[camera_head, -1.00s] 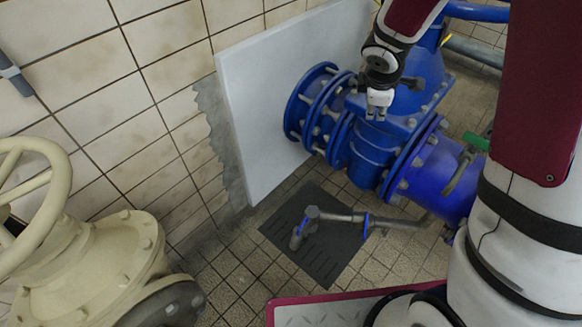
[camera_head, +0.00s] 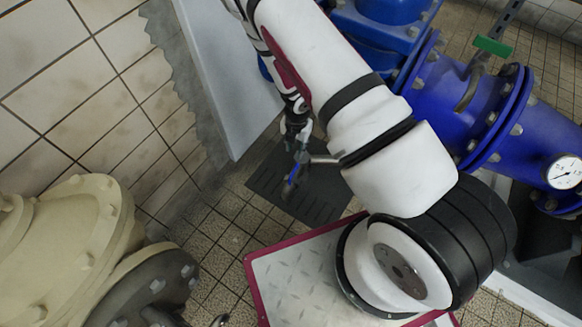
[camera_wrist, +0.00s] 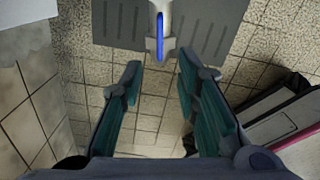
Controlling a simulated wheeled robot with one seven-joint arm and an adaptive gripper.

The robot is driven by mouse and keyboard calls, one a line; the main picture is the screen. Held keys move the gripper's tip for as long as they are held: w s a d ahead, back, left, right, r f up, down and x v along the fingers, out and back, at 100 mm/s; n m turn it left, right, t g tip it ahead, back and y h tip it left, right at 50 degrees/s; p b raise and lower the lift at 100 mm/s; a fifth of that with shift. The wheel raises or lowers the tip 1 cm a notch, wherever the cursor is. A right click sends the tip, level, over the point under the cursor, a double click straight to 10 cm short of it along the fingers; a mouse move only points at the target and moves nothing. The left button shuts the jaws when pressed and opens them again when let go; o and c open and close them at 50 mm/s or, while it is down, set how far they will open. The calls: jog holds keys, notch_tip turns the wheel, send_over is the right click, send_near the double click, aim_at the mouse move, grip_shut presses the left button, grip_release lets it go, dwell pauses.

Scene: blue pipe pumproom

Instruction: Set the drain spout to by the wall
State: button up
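The drain spout (camera_head: 291,178) is a grey bent pipe end with a blue strip, over a dark slotted drain plate (camera_head: 265,182) on the floor. Its pipe runs right and is hidden behind my arm. In the wrist view the spout (camera_wrist: 160,28) shows at top centre, its blue strip lined up with the gap between my fingers. My gripper (camera_wrist: 159,66) is open and empty there, its teal-padded fingers apart. In the head view my gripper (camera_head: 297,148) is small and dark, close to the spout; whether it touches cannot be told. The tiled wall (camera_head: 120,100) stands to the left.
A white panel (camera_head: 225,75) stands left of my arm, behind the drain plate. The big blue pipe (camera_head: 470,110) with flanges and a gauge (camera_head: 563,172) lies to the right. A cream valve body (camera_head: 70,240) fills the lower left. Tiled floor lies between.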

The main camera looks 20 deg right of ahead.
aim_at(294, 169)
notch_tip(294, 169, down, 13)
jog(key=b, duration=0.6)
jog(key=shift+w, duration=0.1)
grip_shut()
